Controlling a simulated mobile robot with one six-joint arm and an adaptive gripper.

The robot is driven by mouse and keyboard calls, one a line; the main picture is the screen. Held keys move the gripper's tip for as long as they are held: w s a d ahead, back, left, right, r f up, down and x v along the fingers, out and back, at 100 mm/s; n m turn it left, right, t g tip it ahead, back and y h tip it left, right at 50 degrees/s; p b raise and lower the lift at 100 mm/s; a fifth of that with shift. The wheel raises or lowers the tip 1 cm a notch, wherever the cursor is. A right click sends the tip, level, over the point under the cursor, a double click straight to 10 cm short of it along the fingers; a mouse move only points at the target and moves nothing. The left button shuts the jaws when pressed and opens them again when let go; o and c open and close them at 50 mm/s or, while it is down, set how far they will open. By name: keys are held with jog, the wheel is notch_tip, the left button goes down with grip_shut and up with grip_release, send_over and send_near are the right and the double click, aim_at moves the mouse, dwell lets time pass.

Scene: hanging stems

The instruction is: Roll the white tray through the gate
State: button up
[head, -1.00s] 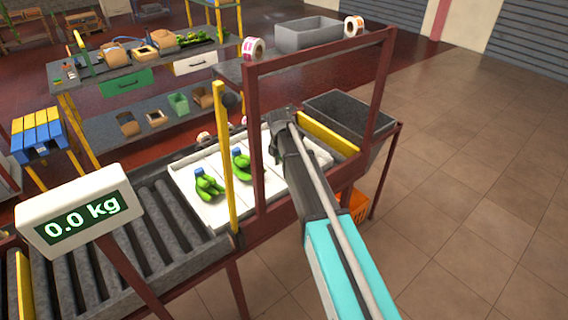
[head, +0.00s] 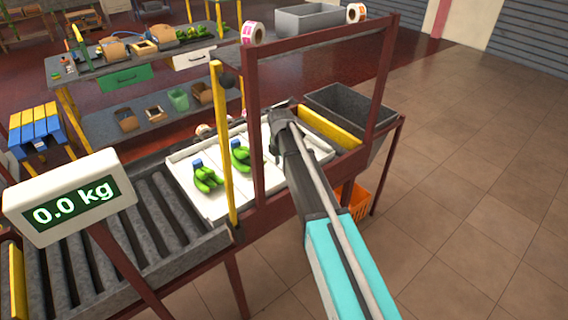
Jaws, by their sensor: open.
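The white tray (head: 200,157) lies on the roller conveyor, with bunches of green bananas (head: 207,178) with blue tops in its compartments. The dark red gate frame (head: 253,130) stands at the conveyor's near side, in front of the tray, and hides part of it. My gripper (head: 276,122) is over the tray's right part, seen beyond the frame's near post. It is open, and its fingertips are small and partly hidden by my arm. I cannot tell whether it touches the tray.
A yellow post (head: 224,150) stands close in front of the tray, and a yellow bar (head: 329,128) lies at its right end. A grey bin (head: 350,108) is beyond. Bare rollers (head: 130,225) lie to the left, below a scale display (head: 70,198) reading 0.0 kg.

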aim_at(281, 182)
jog(key=shift+f+b, duration=4.55)
jog(key=shift+f, duration=0.25)
grip_shut()
